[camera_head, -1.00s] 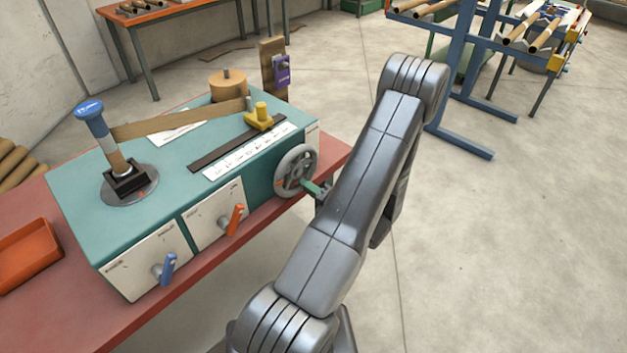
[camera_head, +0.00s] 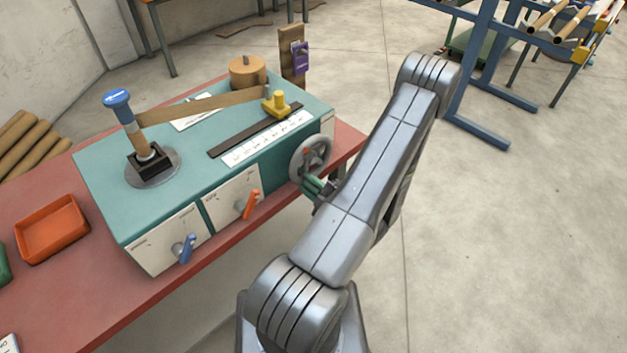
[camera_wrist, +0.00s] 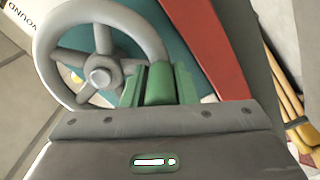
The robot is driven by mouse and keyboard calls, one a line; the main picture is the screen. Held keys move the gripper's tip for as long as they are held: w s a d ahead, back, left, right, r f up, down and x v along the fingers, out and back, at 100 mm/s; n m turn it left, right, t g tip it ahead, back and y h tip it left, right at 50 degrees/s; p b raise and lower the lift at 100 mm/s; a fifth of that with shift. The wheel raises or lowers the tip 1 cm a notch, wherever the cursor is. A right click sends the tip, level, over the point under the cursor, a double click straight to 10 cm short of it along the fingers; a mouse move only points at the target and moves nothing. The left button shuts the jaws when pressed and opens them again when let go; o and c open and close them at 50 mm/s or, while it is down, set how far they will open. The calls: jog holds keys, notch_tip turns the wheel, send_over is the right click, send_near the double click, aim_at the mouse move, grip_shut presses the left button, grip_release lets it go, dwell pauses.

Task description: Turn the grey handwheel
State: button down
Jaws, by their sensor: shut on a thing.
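The grey handwheel (camera_head: 325,143) is on the right part of the teal winder's front face. In the wrist view its rim, spokes and hub (camera_wrist: 98,76) fill the upper left. My gripper (camera_head: 314,186) has green fingers and is at the lower right of the wheel. In the wrist view the fingers (camera_wrist: 160,84) are shut on the rim at its right side.
The winder (camera_head: 120,215) stands on a red table (camera_head: 110,292). Its front has an orange lever (camera_head: 251,204) and a blue lever (camera_head: 185,249). An orange tray (camera_head: 50,228) lies at left. A blue rack (camera_head: 470,75) stands back right. The floor at right is clear.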

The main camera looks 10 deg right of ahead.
jog(key=shift+s+a+r+m+p, duration=0.15)
jog(key=shift+s+a+m+p, duration=0.3)
jog(key=shift+m, duration=0.45)
jog(key=shift+a, duration=0.1)
jog(key=c, duration=1.5)
grip_release()
jog(key=shift+o, duration=1.3)
jog(key=shift+s+a+r, duration=0.1)
jog(key=shift+a, duration=0.05)
jog(key=shift+d, duration=0.25)
